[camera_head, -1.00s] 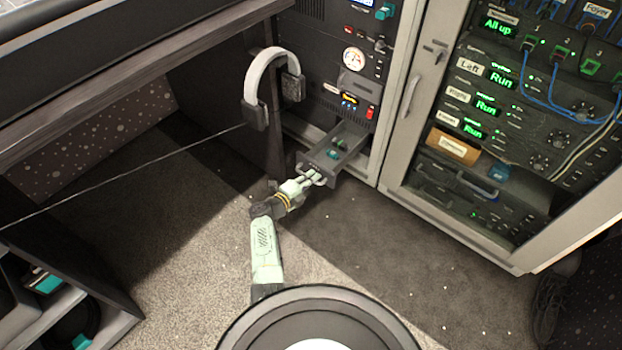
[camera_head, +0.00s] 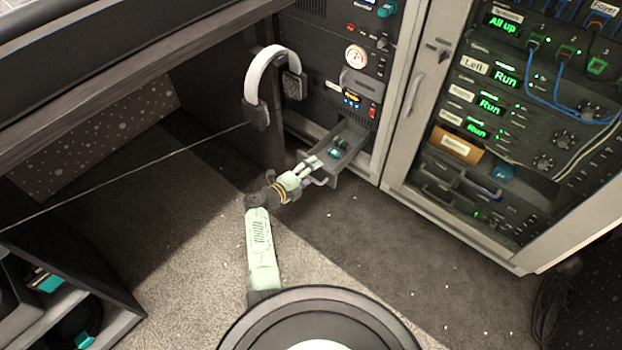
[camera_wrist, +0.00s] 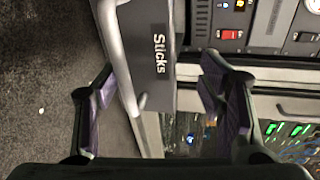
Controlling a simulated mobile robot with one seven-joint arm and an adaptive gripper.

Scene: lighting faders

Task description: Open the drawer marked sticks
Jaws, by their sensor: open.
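The drawer marked Sticks (camera_head: 349,139) stands pulled out from the lower part of the dark rack, with small green and dark items inside. In the wrist view its dark front (camera_wrist: 158,85) carries the white word "Sticks", and a grey bar handle (camera_wrist: 122,62) runs along it. My gripper (camera_head: 317,172) is at the drawer's front end. Its fingers are spread apart, one on each side of the handle and front in the wrist view (camera_wrist: 158,80). The fingers do not appear closed on the handle. Whether they touch the drawer is unclear.
A glass-fronted cabinet (camera_head: 410,128) with lit panels stands right of the drawer. Headphones (camera_head: 256,77) hang at the desk's side, left of it. A thin cable (camera_head: 120,172) crosses at the left. Carpet (camera_head: 380,245) is clear in front.

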